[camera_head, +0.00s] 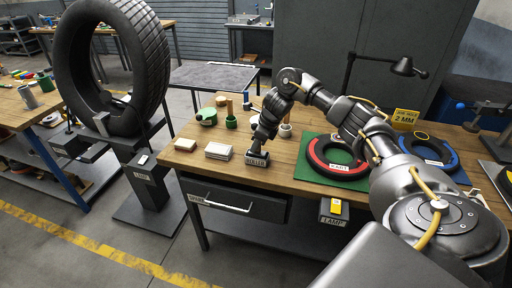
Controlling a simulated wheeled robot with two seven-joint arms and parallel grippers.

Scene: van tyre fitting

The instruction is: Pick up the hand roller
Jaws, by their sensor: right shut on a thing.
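My right gripper (259,149) reaches down to the front edge of the wooden bench. It is shut just above a small dark holder (257,160) whose white label seems to read ROLLER. The hand roller is in its jaws, but the gripper hides it almost wholly, so I cannot tell if it touches the holder. My left gripper is out of view.
Pale boxes (219,151) and a green cup (231,122) stand left of the gripper. A red-and-black ring (337,157) lies on a green mat to the right, with a blue-and-black ring (429,150) beyond. A large tyre (152,60) stands at left.

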